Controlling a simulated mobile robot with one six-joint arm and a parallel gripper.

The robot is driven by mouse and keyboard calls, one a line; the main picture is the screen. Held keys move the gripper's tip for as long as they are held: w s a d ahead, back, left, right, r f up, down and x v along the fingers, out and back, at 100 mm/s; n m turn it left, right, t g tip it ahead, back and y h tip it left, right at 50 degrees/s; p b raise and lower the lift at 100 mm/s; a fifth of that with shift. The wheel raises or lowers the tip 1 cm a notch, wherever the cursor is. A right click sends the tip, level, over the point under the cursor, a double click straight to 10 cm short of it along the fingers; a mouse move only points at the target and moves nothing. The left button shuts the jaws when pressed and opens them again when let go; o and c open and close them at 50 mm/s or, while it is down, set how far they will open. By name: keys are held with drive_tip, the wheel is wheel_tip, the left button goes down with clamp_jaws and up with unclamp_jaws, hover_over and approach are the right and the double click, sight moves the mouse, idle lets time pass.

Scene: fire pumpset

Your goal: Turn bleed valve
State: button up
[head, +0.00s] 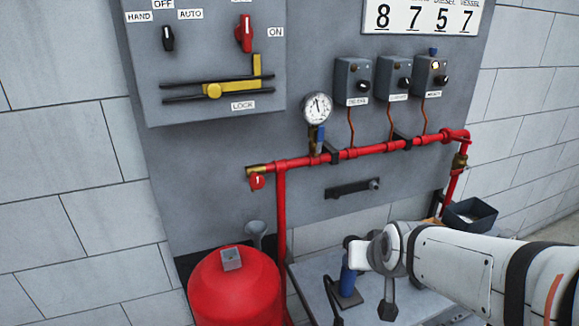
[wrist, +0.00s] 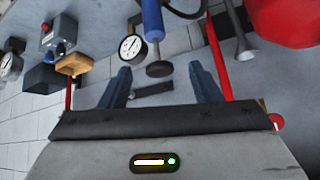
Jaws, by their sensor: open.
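My gripper (wrist: 161,82) is open in the wrist view, with its two dark fingers apart. Nothing is clearly held between them. A blue cylinder (wrist: 152,20) and a black disc (wrist: 159,68) show beyond the fingers. In the head view, a blue upright part (head: 347,281) stands beside the end of my arm. No label names the bleed valve, so I cannot tell which fitting it is. A brass end (head: 259,169) with a red tag (head: 257,182) is at the pipe's left.
A red tank (head: 235,290) stands at lower left, with a grey funnel (head: 257,231) behind it. Grey switch boxes (head: 353,80) are above the pipe. A dark bar (head: 347,189) projects below it. A dark open box (head: 470,215) is behind my arm.

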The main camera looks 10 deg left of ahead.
drive_tip(key=w+a+r+n+t+y, duration=0.1)
drive_tip(key=w+a+t+y, duration=0.1)
drive_tip(key=w+a, duration=0.3)
drive_tip(key=w+a+r+t+y, duration=0.1)
drive_tip(key=w+a+r+t, duration=0.1)
drive_tip(key=a, duration=0.5)
drive_tip(key=t+y+p, duration=0.1)
drive_tip(key=t+y, duration=0.2)
drive_tip(key=t, duration=0.2)
approach(257, 184)
drive_tip(key=x, duration=0.4)
drive_tip(key=shift+n, duration=0.4)
drive_tip(key=p+x, duration=0.2)
drive_tip(key=x, duration=0.5)
drive_tip(key=shift+r, duration=0.1)
drive_tip(key=shift+d, duration=0.1)
drive_tip(key=c, duration=1)
drive_tip(key=shift+b, duration=0.4)
